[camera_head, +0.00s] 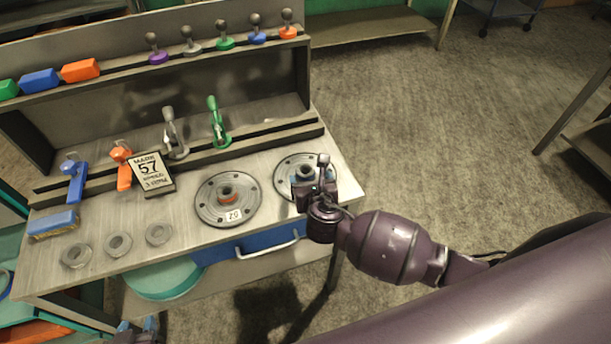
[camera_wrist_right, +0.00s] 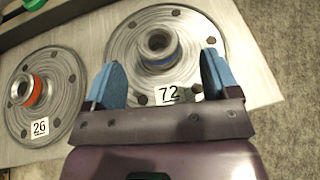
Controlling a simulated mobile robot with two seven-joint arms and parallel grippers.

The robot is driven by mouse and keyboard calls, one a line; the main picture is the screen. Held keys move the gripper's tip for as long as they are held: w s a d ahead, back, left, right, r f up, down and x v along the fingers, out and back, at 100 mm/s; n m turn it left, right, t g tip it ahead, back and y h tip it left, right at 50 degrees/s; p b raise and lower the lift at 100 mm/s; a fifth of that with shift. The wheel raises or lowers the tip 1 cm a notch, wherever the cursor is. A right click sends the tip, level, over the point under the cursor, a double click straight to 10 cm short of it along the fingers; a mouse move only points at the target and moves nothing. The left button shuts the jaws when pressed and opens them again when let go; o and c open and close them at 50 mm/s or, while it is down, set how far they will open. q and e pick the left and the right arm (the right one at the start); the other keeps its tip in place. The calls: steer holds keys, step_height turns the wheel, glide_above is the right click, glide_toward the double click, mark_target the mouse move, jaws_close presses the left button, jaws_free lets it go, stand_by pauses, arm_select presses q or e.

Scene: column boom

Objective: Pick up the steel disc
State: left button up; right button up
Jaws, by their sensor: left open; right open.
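Two grey metal discs with raised hubs lie flat on the bench. The disc labelled 72 (camera_head: 284,177) has a blue band at its hub and lies at the bench's right end; it also shows in the right wrist view (camera_wrist_right: 128,42). The disc labelled 26 (camera_head: 211,207) has an orange band and lies to its left (camera_wrist_right: 58,76). My right gripper (camera_head: 314,178) is open over disc 72, with its blue fingers (camera_wrist_right: 163,78) apart on either side of the hub in the picture, holding nothing. My left gripper (camera_head: 137,328) is open at the bottom edge, partly cut off.
Toggle clamps (camera_head: 218,124) stand behind the discs. A blue drawer (camera_head: 250,243) with a handle is below. Open floor lies right.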

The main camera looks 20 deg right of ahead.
mark_target(304, 167)
steer(key=shift+x, duration=2.7)
steer(key=shift+a+f, duration=0.1)
steer(key=shift+a, duration=0.05)
steer(key=c, duration=1.4)
steer(key=shift+w, duration=0.1)
